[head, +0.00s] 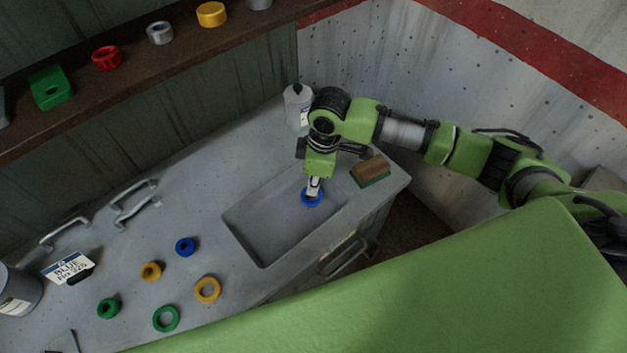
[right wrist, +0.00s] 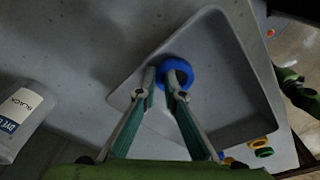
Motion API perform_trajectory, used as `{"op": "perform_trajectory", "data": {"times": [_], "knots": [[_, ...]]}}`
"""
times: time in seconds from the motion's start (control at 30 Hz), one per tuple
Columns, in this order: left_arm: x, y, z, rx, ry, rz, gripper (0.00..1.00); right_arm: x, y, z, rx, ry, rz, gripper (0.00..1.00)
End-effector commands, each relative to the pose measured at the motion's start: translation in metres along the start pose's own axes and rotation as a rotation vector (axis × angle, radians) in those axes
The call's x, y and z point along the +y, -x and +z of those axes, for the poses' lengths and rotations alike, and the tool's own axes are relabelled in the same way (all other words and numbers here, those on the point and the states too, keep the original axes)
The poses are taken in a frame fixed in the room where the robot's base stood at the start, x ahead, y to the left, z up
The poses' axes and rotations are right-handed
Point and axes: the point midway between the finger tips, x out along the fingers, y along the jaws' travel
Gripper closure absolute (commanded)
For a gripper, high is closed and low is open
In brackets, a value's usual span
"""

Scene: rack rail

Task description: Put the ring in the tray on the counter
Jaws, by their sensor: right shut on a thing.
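A blue ring (head: 311,198) is at the far right end of the grey sunken tray (head: 262,253) in the counter, in the head view. My right gripper (head: 314,186) points down and is shut on the ring's rim. In the right wrist view the ring (right wrist: 177,73) sits at the fingertips (right wrist: 163,80), over the tray's floor (right wrist: 217,100). I cannot tell whether the ring touches the floor. The tray otherwise looks empty. My left gripper is not in view.
Several loose rings, such as a blue one (head: 185,247) and a yellow one (head: 207,289), lie left of the tray. A brush (head: 370,171) and a white bottle (head: 298,104) stand near my right arm. A sign (head: 68,267) and metal handles (head: 135,203) are further left.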

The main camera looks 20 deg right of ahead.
Motion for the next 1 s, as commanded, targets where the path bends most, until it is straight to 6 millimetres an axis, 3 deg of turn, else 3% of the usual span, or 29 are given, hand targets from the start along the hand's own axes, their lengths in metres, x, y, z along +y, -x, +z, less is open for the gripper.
{"op": "perform_trajectory", "data": {"times": [0.2,0.23,0.27,0.67,0.83,1.0], "knots": [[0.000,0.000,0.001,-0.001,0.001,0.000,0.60,0.000,-0.002,0.000,0.000,-0.001,-0.001,1.00],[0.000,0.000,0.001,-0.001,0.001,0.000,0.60,0.000,-0.003,0.000,0.000,-0.001,-0.001,0.89],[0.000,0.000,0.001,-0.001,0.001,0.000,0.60,0.000,-0.002,0.000,0.001,-0.001,-0.001,0.84],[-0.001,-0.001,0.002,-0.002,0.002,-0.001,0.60,0.001,0.003,-0.001,0.001,0.000,0.002,0.84],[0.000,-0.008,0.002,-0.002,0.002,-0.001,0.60,0.001,0.028,-0.001,0.003,0.000,0.004,0.84],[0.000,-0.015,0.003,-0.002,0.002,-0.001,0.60,0.002,0.066,-0.001,0.004,-0.001,0.005,0.84]]}}
